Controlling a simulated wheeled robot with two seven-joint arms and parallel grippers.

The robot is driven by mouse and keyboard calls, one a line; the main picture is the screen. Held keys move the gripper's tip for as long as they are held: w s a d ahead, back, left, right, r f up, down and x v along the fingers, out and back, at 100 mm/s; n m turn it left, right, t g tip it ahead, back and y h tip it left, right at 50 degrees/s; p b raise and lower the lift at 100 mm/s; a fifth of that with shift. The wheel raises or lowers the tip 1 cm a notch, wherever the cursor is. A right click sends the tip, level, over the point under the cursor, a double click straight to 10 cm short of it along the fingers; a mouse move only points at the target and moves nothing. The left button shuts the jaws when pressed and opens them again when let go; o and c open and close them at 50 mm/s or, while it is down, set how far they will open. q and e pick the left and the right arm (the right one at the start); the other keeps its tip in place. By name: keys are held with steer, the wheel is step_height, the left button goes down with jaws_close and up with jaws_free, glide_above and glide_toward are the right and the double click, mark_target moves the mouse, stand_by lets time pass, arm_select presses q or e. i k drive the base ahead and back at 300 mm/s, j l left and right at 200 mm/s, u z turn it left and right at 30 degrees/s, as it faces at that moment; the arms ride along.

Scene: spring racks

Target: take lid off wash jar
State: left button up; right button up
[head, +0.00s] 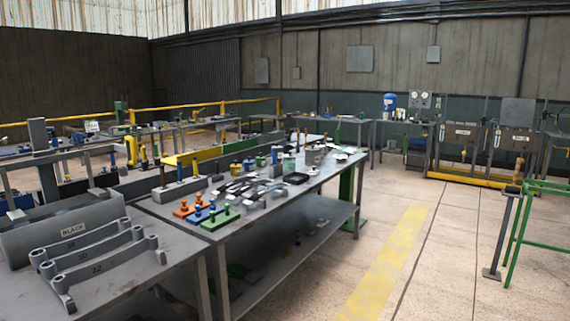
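I cannot single out the wash jar or its lid at this distance. Several small containers stand toward the far part of the middle bench (222,238), among them a grey pot (313,157), a green one (261,161) and a yellow one (235,171). They are too small to tell whether any has a lid. Neither of my grippers shows in the head view.
A near bench (150,285) at left holds a grey bin marked BLACK and numbered grey racks. Orange, blue and green peg blocks (221,218) sit on the middle bench. A green frame (512,240) stands at right. The floor with a yellow stripe (385,265) is clear.

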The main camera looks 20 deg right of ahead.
mark_target(290, 156)
steer(key=i+l+u, duration=0.1)
steer(key=i+l, duration=0.15)
steer(key=l, duration=0.3)
steer(key=i+l+u, duration=0.1)
steer(key=l, duration=0.45)
steer(key=i+l, duration=0.3)
steer(key=l, duration=0.3)
steer(key=i+l+u, duration=0.15)
steer(key=l, duration=0.45)
steer(key=i+l+u, duration=0.1)
steer(key=l, duration=0.5)
steer(key=i+l+u, duration=0.1)
steer(key=l, duration=0.5)
steer(key=i+l+u, duration=0.1)
steer(key=i+l, duration=0.15)
steer(key=l, duration=1.05)
steer(key=i+l, duration=0.15)
steer(key=l, duration=0.3)
steer(key=i+l+u, duration=0.15)
steer(key=l, duration=0.25)
steer(key=i+l, duration=0.1)
steer(key=l, duration=0.35)
steer(key=i+l+u, duration=0.15)
steer(key=l, duration=0.3)
steer(key=i+l, duration=0.1)
steer(key=l, duration=0.35)
steer(key=l+u, duration=0.1)
steer(key=l, duration=0.35)
steer(key=i, duration=0.1)
